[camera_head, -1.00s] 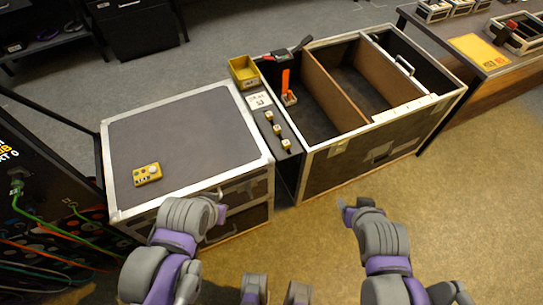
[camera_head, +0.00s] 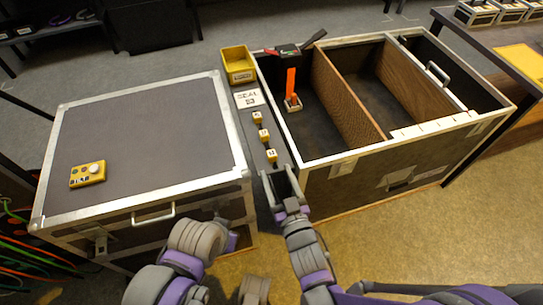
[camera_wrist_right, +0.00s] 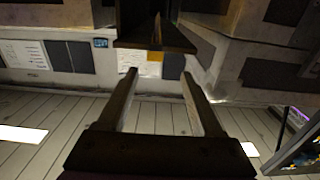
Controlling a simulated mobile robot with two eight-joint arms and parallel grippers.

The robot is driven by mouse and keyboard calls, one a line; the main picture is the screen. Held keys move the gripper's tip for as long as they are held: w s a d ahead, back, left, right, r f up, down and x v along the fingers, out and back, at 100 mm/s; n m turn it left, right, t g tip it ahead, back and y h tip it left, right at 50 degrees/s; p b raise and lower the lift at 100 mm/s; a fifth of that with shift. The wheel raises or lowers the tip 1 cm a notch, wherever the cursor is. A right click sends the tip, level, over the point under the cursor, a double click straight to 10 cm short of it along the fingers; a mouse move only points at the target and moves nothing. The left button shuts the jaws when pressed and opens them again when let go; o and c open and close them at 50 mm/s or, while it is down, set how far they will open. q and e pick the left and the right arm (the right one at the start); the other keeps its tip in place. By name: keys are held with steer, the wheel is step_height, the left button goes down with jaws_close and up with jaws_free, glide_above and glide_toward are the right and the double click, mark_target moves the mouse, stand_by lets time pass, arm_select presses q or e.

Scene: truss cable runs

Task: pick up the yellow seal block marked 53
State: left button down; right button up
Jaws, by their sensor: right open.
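Three small yellow blocks stand in a row on the narrow dark strip between two cases: a far one (camera_head: 257,117), a middle one (camera_head: 264,135) and a near one (camera_head: 271,155). Each has a pale marked top, too small to read, so I cannot tell which is 53. My right gripper (camera_head: 283,184) is open and empty, just in front of the near block. In the right wrist view its fingers (camera_wrist_right: 159,80) stand apart, with a small yellow patch (camera_wrist_right: 155,56) beyond them. My left gripper (camera_head: 232,240) is low beside the left case, its jaws mostly hidden.
A white label card reading SEAL (camera_head: 248,98) and a yellow bin (camera_head: 238,65) stand behind the blocks. The left case top (camera_head: 150,130) holds a yellow device (camera_head: 88,174). The open divided case (camera_head: 345,165) has raised walls on the right, with an orange-handled item (camera_head: 291,90) inside.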

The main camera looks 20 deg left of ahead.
mark_target(273, 158)
steer(key=shift+w+d+f+b+x, duration=0.1)
steer(key=shift+x, duration=0.95)
steer(key=shift+w+d+f+b+x, duration=0.1)
steer(key=shift+d+b+x, duration=0.05)
steer(key=shift+x, duration=0.9)
steer(key=shift+w+d+f+b+x, duration=0.1)
steer(key=shift+x, duration=0.95)
steer(key=shift+s, duration=0.1)
jaws_close()
